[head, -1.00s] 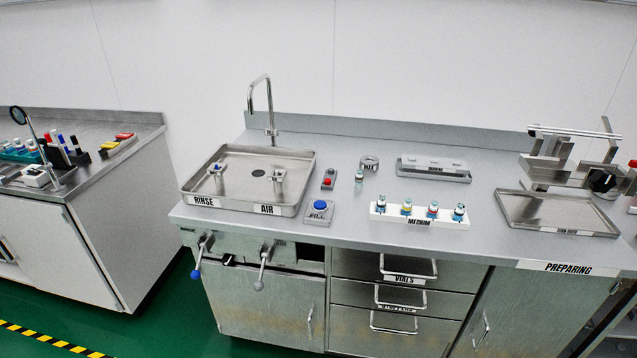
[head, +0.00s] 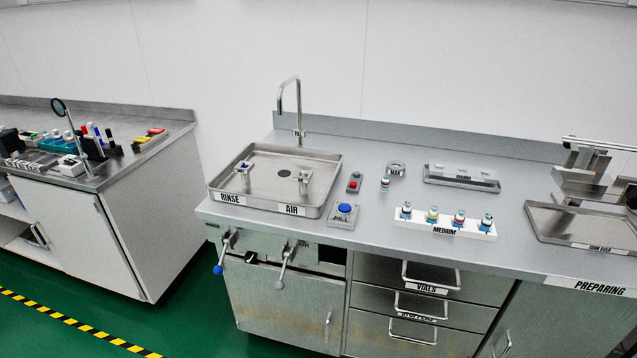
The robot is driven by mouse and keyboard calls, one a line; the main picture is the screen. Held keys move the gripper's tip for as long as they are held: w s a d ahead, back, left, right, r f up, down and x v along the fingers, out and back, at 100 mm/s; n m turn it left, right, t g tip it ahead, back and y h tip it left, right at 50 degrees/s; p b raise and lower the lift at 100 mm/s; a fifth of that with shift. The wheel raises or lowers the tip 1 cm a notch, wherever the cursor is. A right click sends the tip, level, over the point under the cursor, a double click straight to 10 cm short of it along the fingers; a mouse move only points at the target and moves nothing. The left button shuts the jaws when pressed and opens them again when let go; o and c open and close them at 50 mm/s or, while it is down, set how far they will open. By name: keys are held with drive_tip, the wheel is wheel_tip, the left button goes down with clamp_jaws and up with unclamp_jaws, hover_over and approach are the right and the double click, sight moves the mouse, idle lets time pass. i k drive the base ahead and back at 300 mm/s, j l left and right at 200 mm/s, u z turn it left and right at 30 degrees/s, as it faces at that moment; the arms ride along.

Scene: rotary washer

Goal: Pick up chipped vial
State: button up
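A lone small vial (head: 385,183) stands upright on the steel counter, right of the red button. Several vials with coloured bands stand in the white rack (head: 444,231) labelled MEDIUM, in front and to the right of it. They are too small to tell whether any is chipped. More small bottles (head: 72,137) stand on the left bench. My gripper is not in view.
A steel sink tray (head: 327,172) labelled RINSE and AIR is at the counter's left, with a blue FILL button (head: 344,209) beside it. A shallow tray (head: 583,223) and metal stand are at right. Green floor (head: 187,330) lies between the benches.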

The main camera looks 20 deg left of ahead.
sight(484, 226)
drive_tip(key=i+l+z, duration=0.25)
drive_tip(key=i, duration=0.3)
drive_tip(key=i+l+z, duration=0.1)
drive_tip(key=i+z, duration=0.2)
drive_tip(key=i, duration=0.3)
